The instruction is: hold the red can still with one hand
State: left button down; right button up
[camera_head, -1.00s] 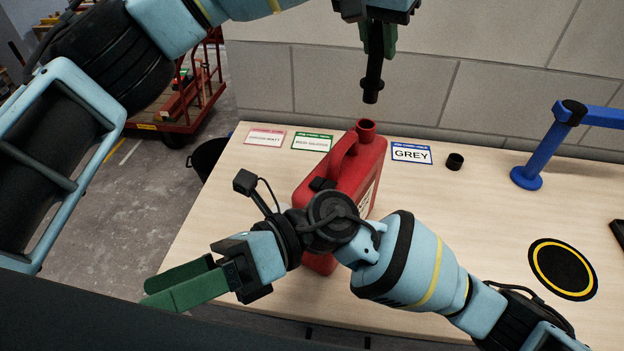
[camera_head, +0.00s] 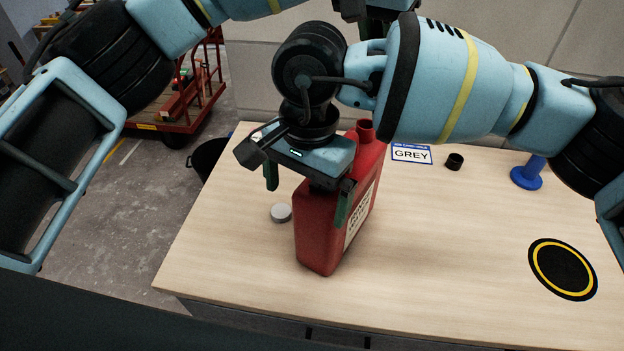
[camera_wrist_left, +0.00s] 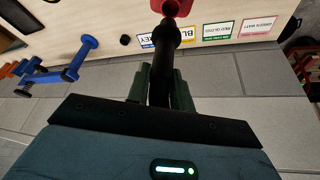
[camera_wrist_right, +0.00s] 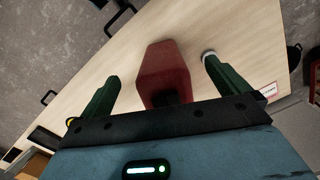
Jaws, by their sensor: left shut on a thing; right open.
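The red can (camera_head: 318,245) stands upright on the table, its white label facing right and its neck at the back. My right gripper (camera_head: 308,190) is over the can from above, open, with one finger on either side of it. In the right wrist view the can (camera_wrist_right: 163,68) lies between the two fingers with gaps beside it. The can's handle is mostly hidden by my right gripper. My left gripper (camera_wrist_left: 160,85) is shut on a black spout (camera_wrist_left: 165,50), its tip near the can's red neck (camera_wrist_left: 178,8) in the left wrist view. My right arm hides most of it in the head view.
A small white disc (camera_head: 281,213) lies left of the can. A GREY card (camera_head: 411,154), a black cap (camera_head: 454,161) and a blue post (camera_head: 528,174) are at the back. A black disc with a yellow ring (camera_head: 562,268) lies right. The table's front middle is clear.

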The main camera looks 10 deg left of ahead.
aim_at(312, 203)
jog(key=shift+w+d+r+t, duration=0.3)
jog(key=shift+w+d+r, duration=0.15)
jog(key=shift+w, duration=0.2)
jog(key=shift+f, duration=3.8)
jog(key=c, duration=1.8)
